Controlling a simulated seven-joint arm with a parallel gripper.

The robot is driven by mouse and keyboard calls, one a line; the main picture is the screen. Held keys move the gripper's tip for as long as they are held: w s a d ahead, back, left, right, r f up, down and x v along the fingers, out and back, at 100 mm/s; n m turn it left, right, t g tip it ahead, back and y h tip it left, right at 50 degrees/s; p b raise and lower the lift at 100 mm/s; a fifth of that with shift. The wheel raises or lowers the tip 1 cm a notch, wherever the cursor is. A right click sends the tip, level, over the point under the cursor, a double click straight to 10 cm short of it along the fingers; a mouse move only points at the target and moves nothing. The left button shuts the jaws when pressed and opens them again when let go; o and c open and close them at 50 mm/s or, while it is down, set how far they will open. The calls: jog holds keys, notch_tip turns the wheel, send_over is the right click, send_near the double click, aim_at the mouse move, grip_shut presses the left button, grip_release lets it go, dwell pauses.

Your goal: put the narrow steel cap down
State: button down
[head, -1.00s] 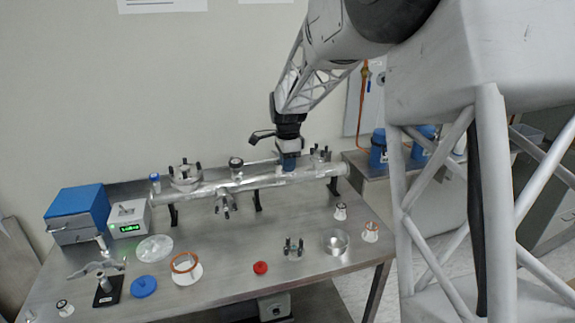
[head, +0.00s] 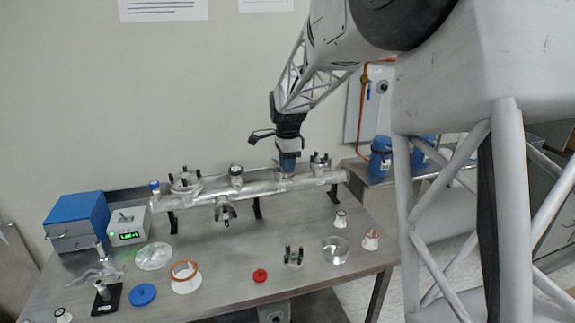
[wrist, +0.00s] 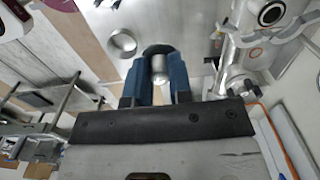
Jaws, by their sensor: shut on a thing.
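My gripper (head: 288,170) is over the long steel pipe (head: 240,187), near its right half. In the wrist view, the blue fingers of my gripper (wrist: 159,75) are shut on a small steel cylinder, the narrow steel cap (wrist: 159,66). A dark round shape lies just beyond the cap in that view. In the head view the cap is mostly hidden by the fingers, and I cannot tell whether it touches the pipe.
The pipe stands on black supports with clamped ports, including one (head: 319,162) right of my gripper. In front lie a clear dish (head: 335,250), a red cap (head: 260,276), a blue disc (head: 143,294) and an orange-ringed white piece (head: 186,284). The table's middle (head: 225,250) is bare.

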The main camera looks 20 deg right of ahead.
dwell(0.3)
jog(key=w+a+f, duration=0.1)
jog(key=a+f, duration=0.1)
jog(key=a, duration=0.4)
jog(key=a+f, duration=0.3)
jog(key=a, duration=0.3)
jog(key=w+a+f, duration=0.1)
jog(key=a+f, duration=0.2)
jog(key=a, duration=0.2)
jog(key=shift+w+a+f, duration=0.1)
jog(key=shift+w+a, duration=0.25)
jog(key=shift+a, duration=0.05)
jog(key=s+a+f, duration=0.1)
jog(key=a+f, duration=0.2)
jog(key=a, duration=0.5)
jog(key=a+f, duration=0.4)
jog(key=a, duration=0.4)
jog(key=shift+s+f, duration=0.25)
jog(key=shift+s, duration=0.15)
jog(key=shift+d, duration=0.1)
send_over(190, 253)
jog(key=shift+f, duration=3.15)
jog(key=shift+f, duration=1.85)
jog(key=shift+f, duration=0.1)
